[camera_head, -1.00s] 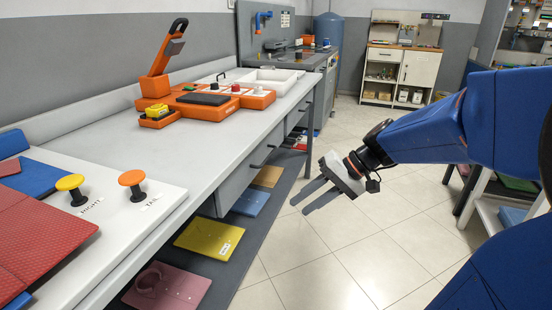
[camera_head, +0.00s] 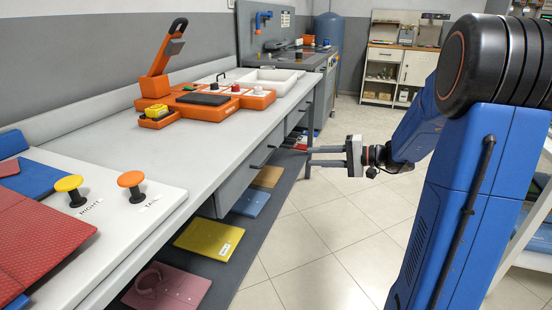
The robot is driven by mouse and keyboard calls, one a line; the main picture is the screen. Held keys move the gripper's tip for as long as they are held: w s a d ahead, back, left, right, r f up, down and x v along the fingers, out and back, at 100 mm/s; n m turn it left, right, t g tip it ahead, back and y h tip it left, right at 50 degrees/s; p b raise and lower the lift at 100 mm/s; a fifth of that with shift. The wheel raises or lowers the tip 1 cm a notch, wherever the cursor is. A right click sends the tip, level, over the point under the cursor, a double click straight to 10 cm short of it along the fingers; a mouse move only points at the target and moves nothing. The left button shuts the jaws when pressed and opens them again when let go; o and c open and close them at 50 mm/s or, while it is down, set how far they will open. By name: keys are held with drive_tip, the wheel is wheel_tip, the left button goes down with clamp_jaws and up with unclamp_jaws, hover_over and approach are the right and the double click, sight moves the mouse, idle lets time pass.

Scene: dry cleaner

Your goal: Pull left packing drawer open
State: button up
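Two grey drawers sit under the white worktop. The nearer drawer (camera_head: 236,186), the left one in the picture, has a dark handle (camera_head: 257,166) and looks shut. The farther drawer (camera_head: 291,122) is smaller in view, with a dark handle near its lower edge, and also looks shut. My gripper (camera_head: 309,156) is open and empty in front of the table, its two fingers pointing left toward the drawer side. In the picture it is right of the nearer handle and clearly apart from it.
The worktop (camera_head: 215,138) carries an orange machine (camera_head: 205,104), a white tray (camera_head: 268,80) and two knobs. The tiled floor (camera_head: 300,250) right of the table is clear.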

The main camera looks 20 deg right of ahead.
drive_tip(key=x, duration=1.5)
drive_tip(key=shift+c, duration=0.7)
drive_tip(key=shift+s, duration=0.1)
clamp_jaws()
